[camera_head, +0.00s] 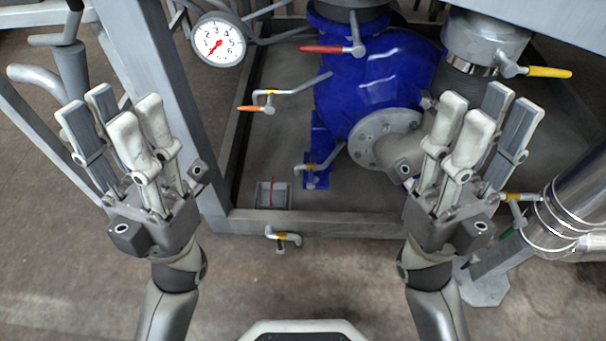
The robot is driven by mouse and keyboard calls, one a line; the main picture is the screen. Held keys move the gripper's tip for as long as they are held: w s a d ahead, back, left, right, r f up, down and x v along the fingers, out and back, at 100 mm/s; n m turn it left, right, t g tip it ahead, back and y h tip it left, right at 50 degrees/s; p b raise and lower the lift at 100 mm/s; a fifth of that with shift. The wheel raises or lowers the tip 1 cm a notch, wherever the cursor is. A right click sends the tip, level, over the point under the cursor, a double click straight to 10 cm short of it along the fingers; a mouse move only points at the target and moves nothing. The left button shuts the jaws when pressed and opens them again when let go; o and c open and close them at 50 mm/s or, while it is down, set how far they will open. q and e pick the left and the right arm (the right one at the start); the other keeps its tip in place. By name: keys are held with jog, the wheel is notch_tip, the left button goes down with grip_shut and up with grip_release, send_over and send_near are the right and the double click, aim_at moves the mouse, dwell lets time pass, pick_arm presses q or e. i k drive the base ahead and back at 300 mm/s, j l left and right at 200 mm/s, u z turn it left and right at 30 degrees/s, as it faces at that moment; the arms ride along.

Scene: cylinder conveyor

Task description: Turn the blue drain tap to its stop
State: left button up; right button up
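A small grey tap with a yellow band (312,166) sits low at the front of the big blue pump (365,75). A blue part beside it blends with the pump's blue foot, so I cannot tell whether it is the blue tap's handle. A second small tap with a yellow band (281,236) sticks out below the front frame bar, its handle colour unclear. My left gripper (112,125) is open and empty, fingers up, left of the pump. My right gripper (480,125) is open and empty, fingers up, to its right. Neither touches a tap.
A red lever (322,49), an orange lever (252,108) and a yellow lever (548,72) surround the pump. A gauge (218,40) is at upper left. The grey frame (320,222) and a silver pipe (575,210) border the area. Open floor lies in front.

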aim_at(311, 184)
jog(key=l+u, duration=0.1)
jog(key=u, duration=0.4)
jog(key=l+u, duration=0.1)
jog(key=u, duration=0.35)
jog(key=k+u, duration=0.1)
jog(key=u, duration=0.4)
jog(key=k+l+u, duration=0.1)
jog(key=k+l, duration=0.25)
jog(key=l, duration=0.1)
